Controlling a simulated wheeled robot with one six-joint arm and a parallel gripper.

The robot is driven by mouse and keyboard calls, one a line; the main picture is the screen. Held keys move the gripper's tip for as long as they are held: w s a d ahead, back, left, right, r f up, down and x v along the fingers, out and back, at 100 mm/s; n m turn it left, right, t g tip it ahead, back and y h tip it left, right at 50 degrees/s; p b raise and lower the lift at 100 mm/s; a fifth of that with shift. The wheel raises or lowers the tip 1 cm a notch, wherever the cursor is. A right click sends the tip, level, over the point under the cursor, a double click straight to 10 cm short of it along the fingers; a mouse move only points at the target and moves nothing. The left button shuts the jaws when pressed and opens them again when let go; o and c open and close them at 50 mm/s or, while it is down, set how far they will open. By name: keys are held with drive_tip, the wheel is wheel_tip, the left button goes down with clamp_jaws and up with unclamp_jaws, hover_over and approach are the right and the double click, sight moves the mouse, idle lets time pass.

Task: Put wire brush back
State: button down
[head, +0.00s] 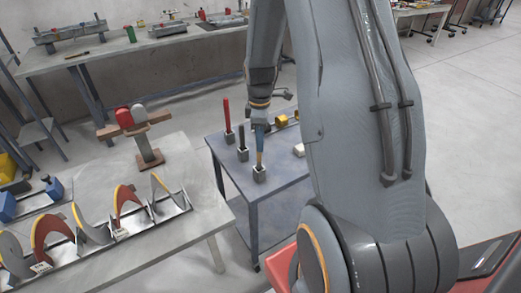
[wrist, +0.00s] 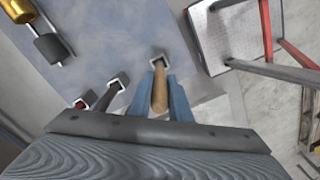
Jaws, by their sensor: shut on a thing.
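My gripper (head: 259,141) is shut on the wire brush's wooden handle (head: 259,158), which it holds roughly upright above the blue-grey cart top. In the wrist view the tan handle (wrist: 160,93) sits between the two blue fingers (wrist: 162,108). A small square grey holder (head: 259,174) is directly below the handle. The holder also shows in the wrist view (wrist: 159,61), at the handle's far end. The handle's lower end meets the holder's opening, but I cannot tell how deep it sits. The brush's bristles are not visible.
A red-handled tool (head: 227,114) and a black-handled tool (head: 242,139) stand in similar holders close to the left. Yellow-gold (head: 281,120) and white (head: 299,150) items lie on the cart (head: 277,190). A table with an auger (head: 115,222) is left.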

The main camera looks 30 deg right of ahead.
sight(260, 161)
drive_tip(key=shift+f+p, duration=0.5)
drive_tip(key=shift+f, duration=1.45)
drive_tip(key=shift+f, duration=0.2)
drive_tip(key=c, duration=1.6)
unclamp_jaws()
drive_tip(key=shift+c, duration=0.2)
